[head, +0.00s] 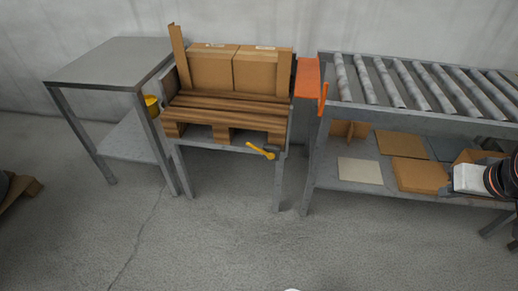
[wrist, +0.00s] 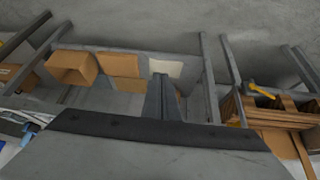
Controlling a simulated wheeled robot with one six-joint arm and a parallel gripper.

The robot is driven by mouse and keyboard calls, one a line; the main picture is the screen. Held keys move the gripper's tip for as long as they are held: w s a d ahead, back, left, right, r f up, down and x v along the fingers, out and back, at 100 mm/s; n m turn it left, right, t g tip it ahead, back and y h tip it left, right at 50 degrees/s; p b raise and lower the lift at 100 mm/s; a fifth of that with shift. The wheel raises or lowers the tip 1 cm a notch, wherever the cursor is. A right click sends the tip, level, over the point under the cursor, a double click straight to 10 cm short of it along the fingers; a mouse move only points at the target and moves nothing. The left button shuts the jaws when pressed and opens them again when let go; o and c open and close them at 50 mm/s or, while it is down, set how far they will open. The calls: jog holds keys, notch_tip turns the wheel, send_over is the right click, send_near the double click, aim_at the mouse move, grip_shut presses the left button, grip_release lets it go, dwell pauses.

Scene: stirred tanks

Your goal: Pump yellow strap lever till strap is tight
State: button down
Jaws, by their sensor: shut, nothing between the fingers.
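The yellow lever (head: 262,151) with a dark ratchet body (head: 272,148) sits at the front edge of the small metal stand, below the wooden pallet (head: 228,108). Its handle points to the left and slightly up. In the wrist view the yellow lever (wrist: 262,90) shows small at the right, beside the pallet. I cannot make out the strap itself or how tight it is. My gripper (wrist: 161,82) is shut and empty in the middle of the wrist view, well apart from the lever. Part of my arm shows at the right edge of the head view.
Two cardboard boxes (head: 238,70) stand on the pallet. An orange bracket (head: 308,78) stands between the stand and the roller conveyor (head: 420,85). Flat cardboard (head: 420,175) lies on the conveyor's lower shelf. A grey table (head: 115,60) is at left. The floor in front is clear.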

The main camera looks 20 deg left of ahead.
aim_at(258, 149)
jog(key=w+a+f+n+t+y, duration=0.1)
jog(key=w+a+f+n+y, duration=0.15)
jog(key=w+a, duration=0.75)
jog(key=w+a+f+n+t+y, duration=0.1)
jog(key=w+a+n, duration=0.2)
jog(key=w+a, duration=0.65)
jog(key=a+f+n+y, duration=0.1)
jog(key=a+f, duration=0.2)
jog(key=a, duration=0.6)
jog(key=a+f+n+y, duration=0.1)
jog(key=a+f+y, duration=0.1)
jog(key=a, duration=0.8)
jog(key=a+f+n+y, duration=0.1)
jog(key=a+f, duration=0.3)
jog(key=a, duration=0.5)
jog(key=shift+a+f+n+y, duration=0.15)
jog(key=shift+f+n+y, duration=0.2)
jog(key=shift+n, duration=0.2)
jog(key=shift+f, duration=0.1)
jog(key=shift+s+a+f, duration=0.2)
jog(key=shift+a+f, duration=0.55)
jog(key=shift+f, duration=0.5)
jog(key=shift+s+a+f, duration=0.15)
jog(key=shift+a+f, duration=0.55)
jog(key=shift+f, duration=0.5)
jog(key=shift+s+a+f, duration=0.2)
jog(key=shift+a+f, duration=0.55)
jog(key=shift+f, duration=0.5)
jog(key=shift+a+f, duration=0.1)
jog(key=shift+f, duration=0.05)
